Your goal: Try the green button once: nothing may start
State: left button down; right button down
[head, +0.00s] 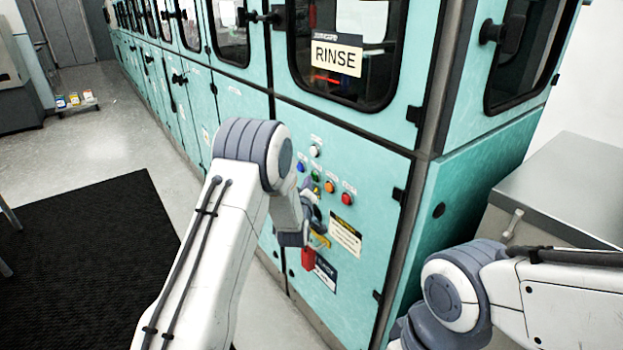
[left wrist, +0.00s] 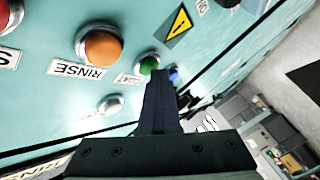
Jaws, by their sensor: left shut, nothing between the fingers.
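The green button (head: 315,176) is on the teal machine's lower door, in a slanting row with a blue, an orange and a red button. It also shows in the left wrist view (left wrist: 149,65), partly behind my finger. My left gripper (left wrist: 160,78) is shut and empty, its tip overlapping the green button's edge in that view. I cannot tell whether it touches. In the head view my left wrist is close to the panel and the fingertips are hard to make out. My right arm is at the lower right; its gripper is out of view.
The orange button (left wrist: 102,46) sits close to my left fingers, by a RINSE label. A white button (head: 314,151) is above the row. A grey cabinet (head: 570,185) stands right; a black mat (head: 90,250) lies left.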

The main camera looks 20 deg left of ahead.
pick_arm(q)
jog(key=shift+s+a, duration=0.5)
jog(key=shift+s, duration=0.15)
jog(key=s+a, duration=0.1)
jog(key=s, duration=0.1)
jog(key=s+a+b, duration=0.1)
jog(key=s+a, duration=0.1)
dwell(0.5)
dwell(0.5)
